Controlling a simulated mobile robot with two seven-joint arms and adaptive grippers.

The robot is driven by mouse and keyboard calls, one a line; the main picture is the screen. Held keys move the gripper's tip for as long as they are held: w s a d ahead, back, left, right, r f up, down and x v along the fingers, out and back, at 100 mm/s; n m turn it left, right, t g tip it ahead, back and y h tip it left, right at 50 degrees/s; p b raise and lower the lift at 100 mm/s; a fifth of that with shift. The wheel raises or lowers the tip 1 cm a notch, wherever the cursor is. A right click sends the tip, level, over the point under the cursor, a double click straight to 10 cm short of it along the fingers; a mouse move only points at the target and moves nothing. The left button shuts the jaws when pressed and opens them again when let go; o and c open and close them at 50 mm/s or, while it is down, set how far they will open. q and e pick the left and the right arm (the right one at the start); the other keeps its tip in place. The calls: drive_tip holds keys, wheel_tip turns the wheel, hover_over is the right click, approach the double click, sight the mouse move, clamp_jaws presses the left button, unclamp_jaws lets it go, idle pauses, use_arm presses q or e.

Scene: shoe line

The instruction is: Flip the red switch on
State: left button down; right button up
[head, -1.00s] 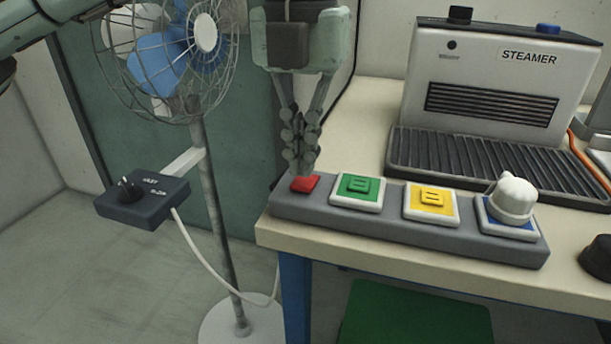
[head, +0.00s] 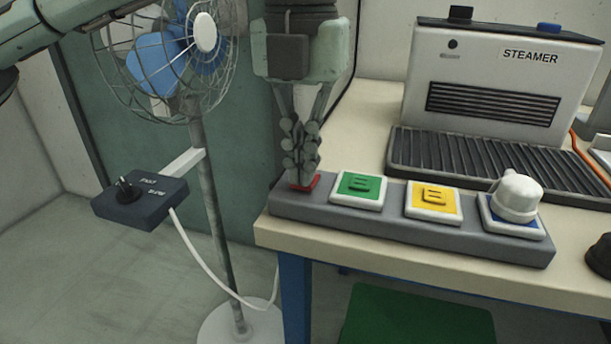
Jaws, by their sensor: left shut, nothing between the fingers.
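The red switch (head: 314,182) sits at the left end of the grey switch panel (head: 400,221) on the table's front edge. My left gripper (head: 303,178) is shut and empty, pointing straight down. Its fingertips are over the red switch and appear to touch it. They hide most of the switch, so only its right part and edges show. I cannot tell from here how far the switch is tipped or pressed. My right gripper is not in view.
Right of the red switch are a green switch (head: 358,189), a yellow switch (head: 434,200) and a blue switch under a white knob-like cover (head: 516,196). The steamer (head: 490,75) stands behind. A fan (head: 205,60) and its control box (head: 140,202) are at left.

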use_arm(q)
drive_tip(key=shift+f, duration=0.35)
drive_tip(key=shift+r, duration=0.1)
drive_tip(key=shift+r+p, duration=2)
drive_tip(key=shift+r, duration=1.5)
